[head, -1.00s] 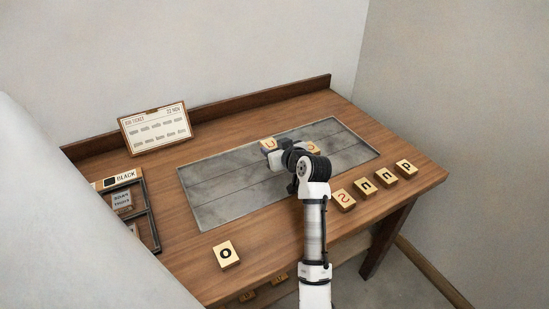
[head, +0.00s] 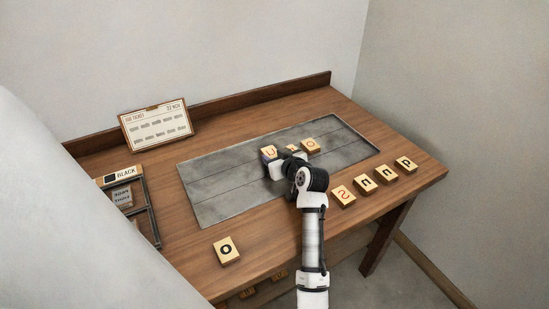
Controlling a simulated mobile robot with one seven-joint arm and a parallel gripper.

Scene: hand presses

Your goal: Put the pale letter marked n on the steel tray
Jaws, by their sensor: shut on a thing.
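A pale letter tile (head: 269,152) shows over the middle of the steel tray (head: 220,192). Its dark mark looks like a u from here, or an n seen upside down. My gripper (head: 275,159) is shut on this tile. The tile is low over the tray; I cannot tell whether it touches. Just right of it, a small part of another pale tile (head: 292,148) shows behind my gripper. A third pale tile (head: 310,146), with a dark round letter, lies on the tray beside that one.
On the wood right of the tray lie a red-letter tile (head: 343,196) and several black-letter tiles (head: 387,174). An o tile (head: 227,251) lies at the front. A ticket board (head: 156,125) stands at the back. A dark case (head: 150,213) stands left. The tray's left part is bare.

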